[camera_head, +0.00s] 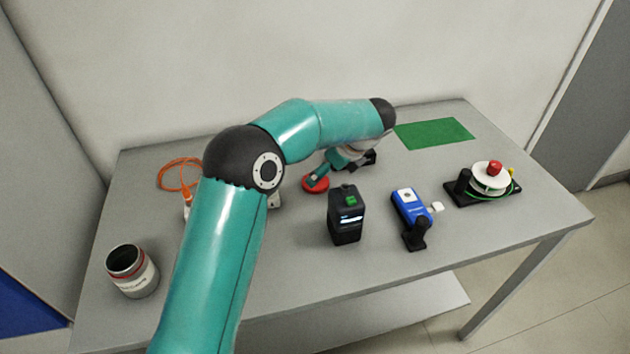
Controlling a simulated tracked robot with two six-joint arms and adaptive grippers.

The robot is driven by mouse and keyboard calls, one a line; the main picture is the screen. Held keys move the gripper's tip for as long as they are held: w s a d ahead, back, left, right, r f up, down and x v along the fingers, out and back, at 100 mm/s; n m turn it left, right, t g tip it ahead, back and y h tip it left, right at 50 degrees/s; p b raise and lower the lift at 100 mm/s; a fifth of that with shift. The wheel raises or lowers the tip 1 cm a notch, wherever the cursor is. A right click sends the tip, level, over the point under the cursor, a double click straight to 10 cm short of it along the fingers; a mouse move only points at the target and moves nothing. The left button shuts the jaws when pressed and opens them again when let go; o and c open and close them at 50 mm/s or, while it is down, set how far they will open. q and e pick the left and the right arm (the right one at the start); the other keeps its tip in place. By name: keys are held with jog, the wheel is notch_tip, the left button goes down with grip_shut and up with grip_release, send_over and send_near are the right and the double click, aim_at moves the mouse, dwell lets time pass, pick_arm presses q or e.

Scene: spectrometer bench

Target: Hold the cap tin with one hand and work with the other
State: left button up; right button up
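An open grey tin (132,271) with a dark inside, a red band and a pale label stands upright at the front left of the table; it looks like the cap tin. No gripper touches it. My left arm rises from the lower left and bends right over the table. Its wrist (343,158) points down and back to the left, near a red disc (314,185) at the back middle. The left fingers are too small and hidden to make out, so I cannot tell whether they touch the disc. My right gripper is out of view.
An orange cable (176,175) lies back left, partly behind my arm. A black box (346,215) with a green top mark and a blue device (410,207) stand in the middle. A white reel (491,178) on a black base is at right. A green mat (435,133) lies behind.

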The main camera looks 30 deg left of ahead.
aim_at(319, 183)
pick_arm(q)
jog(key=x, duration=0.4)
jog(key=shift+a+f+p, duration=0.1)
jog(key=shift+f+p, duration=0.15)
jog(key=shift+p, duration=0.05)
jog(key=c, duration=0.8)
